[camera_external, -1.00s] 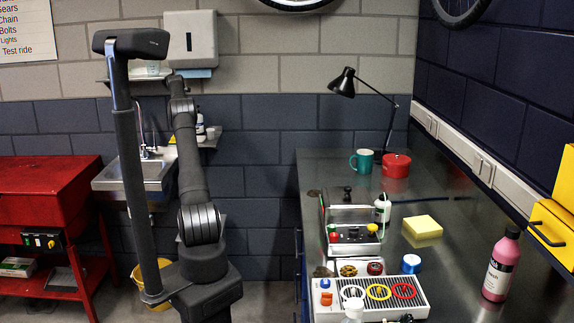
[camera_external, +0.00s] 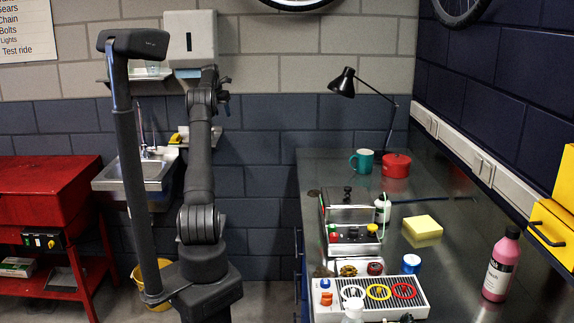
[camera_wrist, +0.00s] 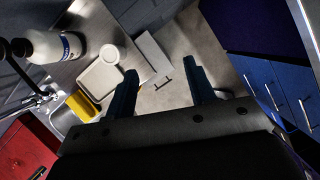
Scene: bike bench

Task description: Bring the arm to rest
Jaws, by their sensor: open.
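My arm stands upright left of the bench in the external view, with my gripper (camera_external: 226,95) raised in front of the wall near the sink shelf. In the wrist view my gripper (camera_wrist: 163,82) has its two dark fingers spread apart with nothing between them. The floor and a pale box-like thing show beyond the fingers. In the external view the fingers are small and partly hidden by the wrist.
The steel bench (camera_external: 455,215) on the right holds a teal mug (camera_external: 362,160), a red pot (camera_external: 396,166), a yellow sponge block (camera_external: 422,227), a pink bottle (camera_external: 501,265) and trays. A sink (camera_external: 135,174) and red cabinet (camera_external: 45,190) stand left. Space between arm and bench is clear.

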